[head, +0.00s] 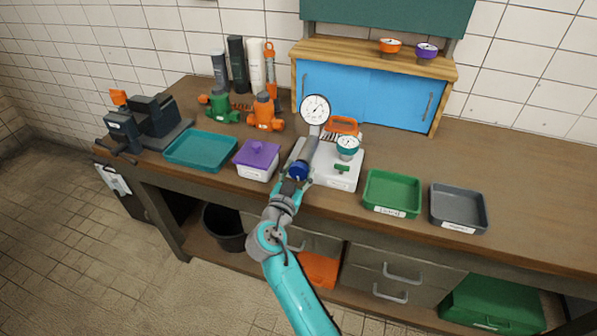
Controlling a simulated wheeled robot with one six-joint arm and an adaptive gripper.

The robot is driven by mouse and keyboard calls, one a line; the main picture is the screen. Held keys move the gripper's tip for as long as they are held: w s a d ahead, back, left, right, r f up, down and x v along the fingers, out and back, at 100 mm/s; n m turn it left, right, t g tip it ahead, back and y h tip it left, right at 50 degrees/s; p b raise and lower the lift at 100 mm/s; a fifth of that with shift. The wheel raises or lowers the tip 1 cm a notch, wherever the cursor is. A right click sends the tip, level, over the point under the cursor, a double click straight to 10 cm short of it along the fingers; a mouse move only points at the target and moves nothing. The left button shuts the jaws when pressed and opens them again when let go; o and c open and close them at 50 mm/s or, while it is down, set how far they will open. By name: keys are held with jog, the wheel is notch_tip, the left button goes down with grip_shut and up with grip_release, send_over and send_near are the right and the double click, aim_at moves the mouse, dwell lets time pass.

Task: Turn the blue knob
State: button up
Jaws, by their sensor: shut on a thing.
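The blue knob (298,170) faces the front at the near end of a grey pipe piece, beside a white box (343,172) on the bench. My gripper (292,182) reaches it from the front and is shut on the blue knob. The fingertips are small here and partly hide the knob's near side. A round white gauge (314,109) stands upright behind the knob. The knob's turn angle cannot be read.
A purple-lidded box (257,159) stands close on the left. A teal dial (347,147) and a green handle (342,168) are close on the right. Green (392,193) and grey (458,207) trays lie farther right. The bench's right end is clear.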

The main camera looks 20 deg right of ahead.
jog(key=shift+f+m, duration=0.15)
jog(key=shift+m, duration=0.45)
jog(key=o, duration=1.2)
jog(key=v, duration=1.2)
